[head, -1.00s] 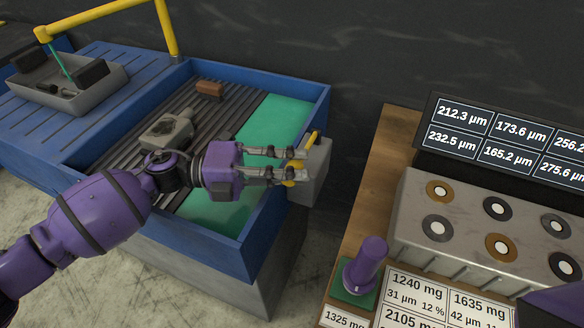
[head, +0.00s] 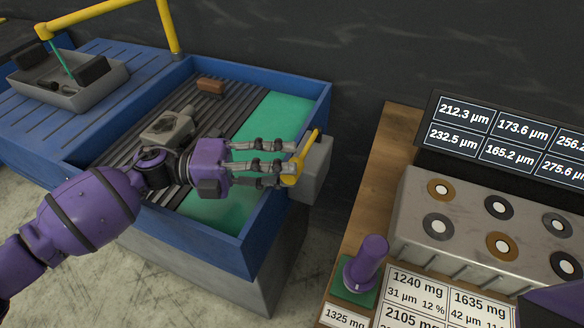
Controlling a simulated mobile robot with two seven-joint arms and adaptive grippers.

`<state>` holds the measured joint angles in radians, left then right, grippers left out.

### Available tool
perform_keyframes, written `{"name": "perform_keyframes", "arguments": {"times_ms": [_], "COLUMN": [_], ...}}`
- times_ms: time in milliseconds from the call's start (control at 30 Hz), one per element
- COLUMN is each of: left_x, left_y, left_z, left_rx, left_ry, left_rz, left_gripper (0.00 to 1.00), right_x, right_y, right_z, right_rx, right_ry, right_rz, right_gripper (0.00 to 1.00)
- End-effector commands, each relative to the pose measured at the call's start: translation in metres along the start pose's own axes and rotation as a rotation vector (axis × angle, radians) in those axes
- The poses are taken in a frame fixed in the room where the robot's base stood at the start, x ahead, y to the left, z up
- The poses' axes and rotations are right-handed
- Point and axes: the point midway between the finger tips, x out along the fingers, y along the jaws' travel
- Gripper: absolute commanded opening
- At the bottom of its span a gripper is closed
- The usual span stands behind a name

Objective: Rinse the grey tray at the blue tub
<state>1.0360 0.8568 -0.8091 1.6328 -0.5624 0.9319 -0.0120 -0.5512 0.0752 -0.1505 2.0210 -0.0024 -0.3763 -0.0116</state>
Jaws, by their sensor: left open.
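The blue tub (head: 215,238) holds green liquid (head: 275,122) along its right side and a dark ribbed rack on its left. The grey tray (head: 62,98) sits on the blue ribbed deck left of the tub, with dark blocks and a teal rod in it. My left gripper (head: 285,163) reaches over the tub, open, its fingers pointing right. Its fingertips are at a yellow lever (head: 304,157) on a grey box (head: 318,165) at the tub's right wall. I cannot tell whether they touch it. My right gripper is not in view.
A grey metal part (head: 170,128) and a brown block (head: 210,86) lie on the rack. A yellow rail (head: 110,10) stands behind the deck. At right, a wooden bench (head: 390,150) carries a display, a grey block with rings, and a purple-handled tool (head: 366,262).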

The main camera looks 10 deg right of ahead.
Motion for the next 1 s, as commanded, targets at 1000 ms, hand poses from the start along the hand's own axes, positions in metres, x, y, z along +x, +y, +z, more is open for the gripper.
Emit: {"name": "perform_keyframes", "arguments": {"times_ms": [1000], "left_x": [-0.096], "left_y": [0.001], "left_z": [0.000], "left_rx": [-0.003], "left_ry": [-0.001], "left_rz": [0.001], "left_gripper": [0.41], "right_x": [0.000], "right_y": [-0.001], "right_z": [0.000], "right_rx": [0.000], "right_ry": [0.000], "right_rz": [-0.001], "right_gripper": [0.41]}}
